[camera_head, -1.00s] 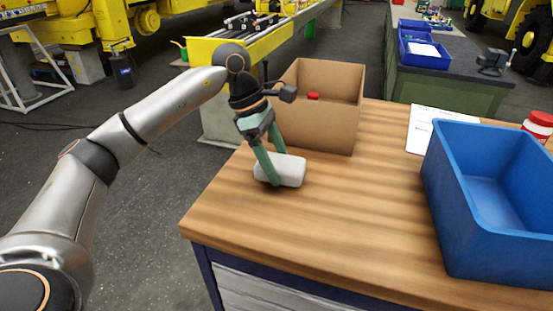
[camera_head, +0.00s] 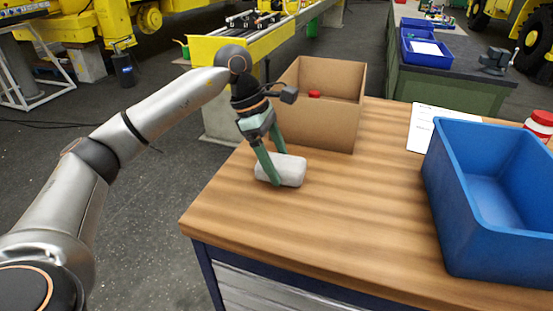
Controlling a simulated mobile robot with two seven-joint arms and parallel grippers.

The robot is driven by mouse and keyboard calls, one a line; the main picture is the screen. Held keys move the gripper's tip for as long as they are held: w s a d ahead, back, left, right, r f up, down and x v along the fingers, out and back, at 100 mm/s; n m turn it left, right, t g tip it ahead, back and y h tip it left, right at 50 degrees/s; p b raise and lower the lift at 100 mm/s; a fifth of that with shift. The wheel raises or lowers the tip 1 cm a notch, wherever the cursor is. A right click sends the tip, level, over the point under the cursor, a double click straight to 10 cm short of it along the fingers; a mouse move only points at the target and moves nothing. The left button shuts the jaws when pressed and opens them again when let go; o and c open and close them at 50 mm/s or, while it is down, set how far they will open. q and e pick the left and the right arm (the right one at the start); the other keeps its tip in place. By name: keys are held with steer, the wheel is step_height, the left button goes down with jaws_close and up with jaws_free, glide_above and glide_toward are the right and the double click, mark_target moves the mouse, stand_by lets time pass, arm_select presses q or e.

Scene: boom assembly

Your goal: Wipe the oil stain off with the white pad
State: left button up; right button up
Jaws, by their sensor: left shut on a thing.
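The white pad (camera_head: 291,171) is on or just above the wooden tabletop, near its left edge and in front of the cardboard box. My left gripper (camera_head: 274,170) is shut on the pad, its green fingers pointing down along it. I cannot tell whether the pad touches the wood. No oil stain shows on the visible tabletop; the part under the pad is hidden. My right gripper is not in view.
An open cardboard box (camera_head: 319,134) with a red item inside stands behind the pad. A blue bin (camera_head: 468,243) stands at the right, with a white paper (camera_head: 424,128) and a red-lidded jar (camera_head: 539,123) behind it. The table (camera_head: 350,220) is clear at the middle and front.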

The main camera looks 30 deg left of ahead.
arm_select(q)
steer(key=r+p, duration=0.1)
steer(key=r, duration=0.1)
steer(key=r+p, duration=0.1)
steer(key=r, duration=0.1)
steer(key=shift+s+r, duration=0.2)
steer(key=shift+r, duration=0.1)
steer(key=shift+r+p, duration=1.5)
steer(key=shift+r, duration=0.25)
